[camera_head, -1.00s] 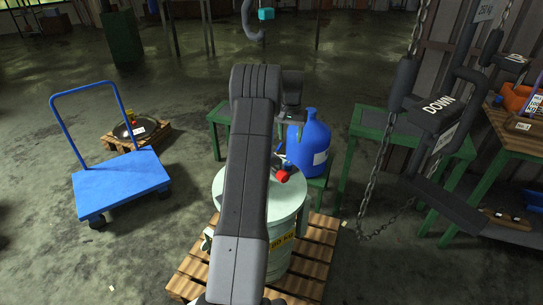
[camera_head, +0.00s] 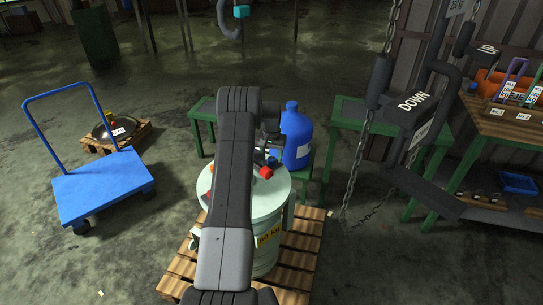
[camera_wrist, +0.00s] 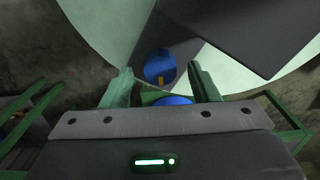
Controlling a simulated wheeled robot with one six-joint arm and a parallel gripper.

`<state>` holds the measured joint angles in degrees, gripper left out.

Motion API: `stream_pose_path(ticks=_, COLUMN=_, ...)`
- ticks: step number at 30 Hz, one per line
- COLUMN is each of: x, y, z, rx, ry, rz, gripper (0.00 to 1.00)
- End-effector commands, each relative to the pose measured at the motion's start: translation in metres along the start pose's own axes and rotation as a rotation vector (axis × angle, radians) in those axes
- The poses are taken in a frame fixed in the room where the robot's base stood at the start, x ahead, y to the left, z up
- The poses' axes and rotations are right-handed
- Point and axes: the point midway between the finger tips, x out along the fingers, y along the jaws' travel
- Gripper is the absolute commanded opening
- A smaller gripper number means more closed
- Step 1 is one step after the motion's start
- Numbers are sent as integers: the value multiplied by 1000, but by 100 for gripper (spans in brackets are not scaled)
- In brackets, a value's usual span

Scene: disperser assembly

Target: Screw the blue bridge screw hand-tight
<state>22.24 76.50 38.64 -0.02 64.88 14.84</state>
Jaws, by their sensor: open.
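The blue screw (camera_wrist: 160,67) shows in the wrist view as a round blue head with a small yellow mark, over the pale drum lid. My gripper (camera_wrist: 163,86) is open, with one green finger on each side of the screw's line and a gap to it; I cannot tell the height between them. In the head view my gripper (camera_head: 271,148) is above the far right part of the lid of the pale drum (camera_head: 268,200). A red part (camera_head: 265,172) lies at the lid near it. My arm hides much of the lid.
The drum stands on a wooden pallet (camera_head: 297,270). A blue jug (camera_head: 296,140) stands close behind it. A hanging chain (camera_head: 362,150) and a DOWN control block (camera_head: 408,103) are at the right. A blue cart (camera_head: 103,187) is at the left.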

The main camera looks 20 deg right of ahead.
Motion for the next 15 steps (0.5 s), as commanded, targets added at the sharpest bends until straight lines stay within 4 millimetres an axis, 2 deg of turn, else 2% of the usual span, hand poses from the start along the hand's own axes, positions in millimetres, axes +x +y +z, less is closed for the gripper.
stream_pose_path(ticks=4, x=8, y=0, z=0, rx=0, ry=1, rz=0, gripper=55)
stream_pose_path(ticks=12, x=9, y=0, z=0, rx=0, ry=1, rz=0, gripper=55)
stream_pose_path(ticks=15, x=9, y=0, z=0, rx=0, ry=1, rz=0, gripper=35)
